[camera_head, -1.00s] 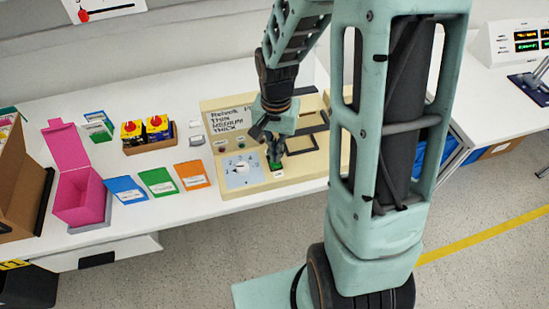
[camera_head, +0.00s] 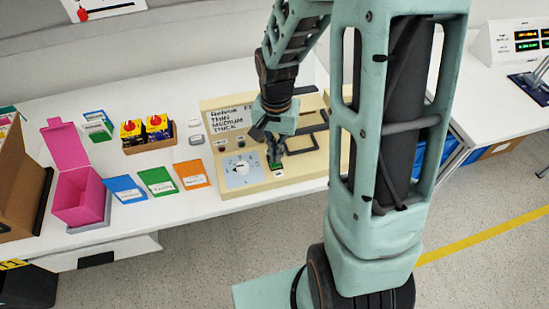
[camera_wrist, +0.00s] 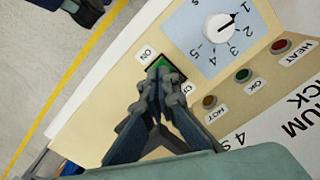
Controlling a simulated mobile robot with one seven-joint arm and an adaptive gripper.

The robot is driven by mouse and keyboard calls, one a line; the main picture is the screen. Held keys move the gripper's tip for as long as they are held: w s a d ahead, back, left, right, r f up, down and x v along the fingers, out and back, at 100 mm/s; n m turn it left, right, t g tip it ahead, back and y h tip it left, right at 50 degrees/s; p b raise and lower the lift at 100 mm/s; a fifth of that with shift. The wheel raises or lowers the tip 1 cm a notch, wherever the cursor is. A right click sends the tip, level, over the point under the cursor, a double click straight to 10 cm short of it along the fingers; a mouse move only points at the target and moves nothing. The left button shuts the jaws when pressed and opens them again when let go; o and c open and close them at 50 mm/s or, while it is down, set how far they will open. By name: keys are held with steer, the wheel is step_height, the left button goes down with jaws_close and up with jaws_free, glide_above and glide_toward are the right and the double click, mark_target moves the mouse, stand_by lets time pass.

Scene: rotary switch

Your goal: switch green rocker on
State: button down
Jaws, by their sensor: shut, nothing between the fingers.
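The green rocker (camera_wrist: 160,64) is set in a dark frame on the cream machine panel (camera_head: 304,177), between an ON label (camera_wrist: 147,54) and another label partly hidden by my fingers. It also shows in the head view (camera_head: 276,166). My gripper (camera_wrist: 163,78) is shut and empty, its fingertips over the rocker and seeming to touch it. The fingertips hide part of the rocker, so I cannot tell its tilt. In the head view my gripper (camera_head: 273,157) points down onto the rocker area.
A white rotary knob (camera_wrist: 217,27) on a numbered dial lies beside the rocker. HOT, OK and HEAT lamps (camera_wrist: 243,75) sit along the panel. Coloured cards (camera_head: 158,181), a pink box (camera_head: 80,195) and a battery tray (camera_head: 150,144) stand left of the machine.

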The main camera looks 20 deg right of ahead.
steer(key=shift+f+b, duration=0.75)
steer(key=shift+f, duration=0.2)
stand_by(0.3)
steer(key=shift+r, duration=0.1)
steer(key=shift+r+p, duration=2.7)
steer(key=shift+r, duration=0.75)
